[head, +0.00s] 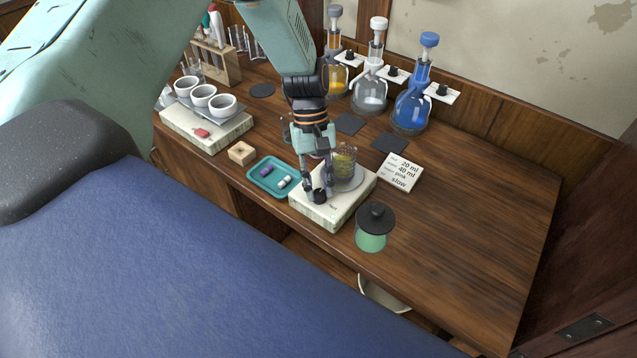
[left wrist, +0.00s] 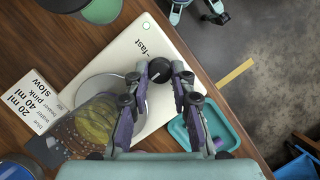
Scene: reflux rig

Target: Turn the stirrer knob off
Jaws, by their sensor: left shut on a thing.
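The stirrer (head: 327,213) is a cream box with a round plate, near the table's front edge. It also shows in the left wrist view (left wrist: 120,52), with "fast" printed on its top. Its black knob (head: 319,196) sits at the front left corner; it also shows in the left wrist view (left wrist: 159,70). My left gripper (head: 317,190) points down over the knob, and its fingers are shut on it from both sides. The knob's pointer and exact setting are partly hidden by the fingers. A glass beaker (head: 344,163) with yellow-green contents stands on the plate.
A green jar with a black lid (head: 373,238) stands right of the stirrer. A teal tray (head: 257,184) with small vials lies to its left. A note card (head: 401,173) and several stoppered flasks, including a blue one (head: 411,108), are behind. The table's right side is clear.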

